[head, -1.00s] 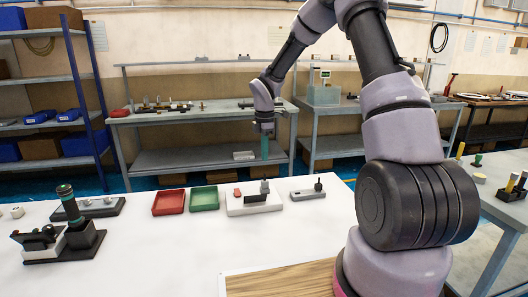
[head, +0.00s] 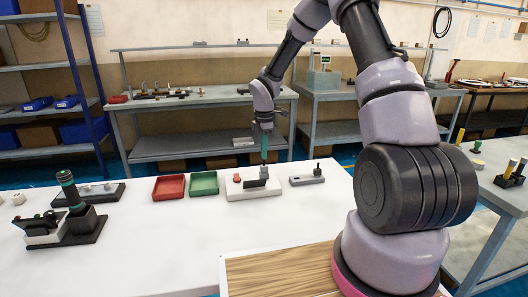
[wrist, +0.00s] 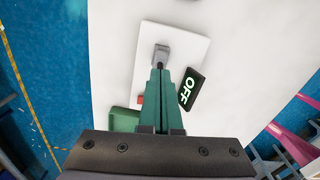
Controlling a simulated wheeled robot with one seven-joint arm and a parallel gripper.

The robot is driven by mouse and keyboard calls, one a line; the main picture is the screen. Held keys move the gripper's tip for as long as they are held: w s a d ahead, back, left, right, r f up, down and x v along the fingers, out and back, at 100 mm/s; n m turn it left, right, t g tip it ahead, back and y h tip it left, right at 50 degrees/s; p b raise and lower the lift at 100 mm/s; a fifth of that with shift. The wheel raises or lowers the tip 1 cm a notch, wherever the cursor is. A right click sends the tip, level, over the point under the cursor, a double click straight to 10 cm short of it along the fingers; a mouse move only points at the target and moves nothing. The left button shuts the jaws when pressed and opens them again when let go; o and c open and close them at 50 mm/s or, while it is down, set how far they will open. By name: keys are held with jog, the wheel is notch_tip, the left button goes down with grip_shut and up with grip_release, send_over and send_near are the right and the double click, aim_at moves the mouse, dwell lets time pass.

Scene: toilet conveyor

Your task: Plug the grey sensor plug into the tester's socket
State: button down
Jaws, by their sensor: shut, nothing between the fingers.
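The tester is a white board (head: 235,190) on the table with a dark display (wrist: 191,90) reading OFF and a small red part (head: 236,177). A grey block (head: 264,173) stands upright on the board and also shows in the wrist view (wrist: 161,51). I cannot tell whether it is the plug, the socket or both together. My gripper (head: 264,160) points down just above or at the block. Its green fingers (wrist: 160,75) are shut with nothing between them. The fingertips cover part of the block, so contact is unclear.
A red tray (head: 168,187) and a green tray (head: 204,184) lie left of the tester. A grey fixture with a black knob (head: 307,180) lies to its right. A dark fixture with a tall cylinder (head: 70,213) stands at the left. The table front is clear.

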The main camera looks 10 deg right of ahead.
jog(key=shift+f, duration=0.2)
jog(key=s+d+r+m+t, duration=0.1)
jog(key=s+r+m, duration=0.2)
jog(key=r, duration=0.8)
jog(key=s+d+r+m, duration=0.1)
jog(key=s+r+m, duration=0.15)
jog(key=r, duration=0.85)
jog(key=s+d+r+m+t, duration=0.1)
jog(key=s+r+m+t, duration=0.1)
jog(key=s+r+m, duration=0.2)
jog(key=s+d+r+m+t+y, duration=0.1)
jog(key=s+r+m+t, duration=0.1)
jog(key=s+m, duration=0.6)
jog(key=s+d+r+m+t+y, duration=0.1)
jog(key=s+r+m, duration=0.4)
jog(key=s, duration=0.7)
jog(key=shift+s+d+r+m+t, duration=0.3)
jog(key=shift+d+r+m+t, duration=0.1)
jog(key=shift+m+t, duration=0.25)
